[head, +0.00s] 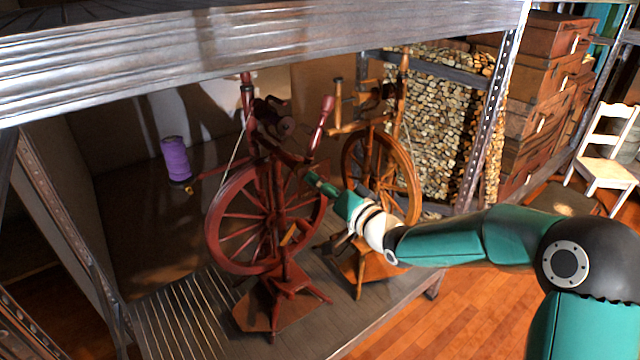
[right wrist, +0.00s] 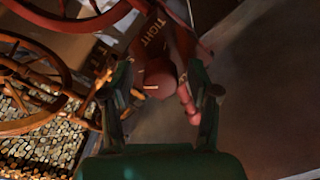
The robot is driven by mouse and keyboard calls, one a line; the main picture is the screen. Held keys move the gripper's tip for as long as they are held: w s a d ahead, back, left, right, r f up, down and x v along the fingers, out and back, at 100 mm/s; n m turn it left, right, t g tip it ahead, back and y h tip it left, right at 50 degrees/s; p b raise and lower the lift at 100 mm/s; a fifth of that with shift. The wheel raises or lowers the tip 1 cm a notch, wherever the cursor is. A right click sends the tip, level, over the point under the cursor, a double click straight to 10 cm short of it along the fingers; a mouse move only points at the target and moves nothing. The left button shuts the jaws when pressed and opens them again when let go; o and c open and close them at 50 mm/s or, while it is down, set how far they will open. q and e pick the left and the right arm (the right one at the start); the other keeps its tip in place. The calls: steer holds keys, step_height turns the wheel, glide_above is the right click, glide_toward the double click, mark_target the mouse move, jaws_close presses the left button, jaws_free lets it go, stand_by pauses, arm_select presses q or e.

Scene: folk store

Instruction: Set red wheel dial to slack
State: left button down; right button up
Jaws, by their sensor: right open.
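The red spinning wheel (head: 266,215) stands on the shelf, left of a brown wheel. Its dial, a round red knob (right wrist: 160,78), shows in the right wrist view with a small pale mark on its left side. The word TIGHT is lettered above it on the red wood; other lettering to the left is too dark to read. My right gripper (head: 312,178) is at the upper right part of the red wheel. In the right wrist view my right gripper (right wrist: 158,82) is open, its fingers either side of the knob; I cannot tell whether they touch it. My left gripper is out of view.
The brown spinning wheel (head: 385,170) stands close behind my right gripper. A purple spool (head: 175,158) is at the left. A metal shelf beam (head: 270,45) crosses above, and a post (head: 490,115) stands at the right. Bare slatted shelf (head: 180,320) lies at the front left.

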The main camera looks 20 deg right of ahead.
steer(key=shift+w+a, duration=0.1)
steer(key=shift+w, duration=0.15)
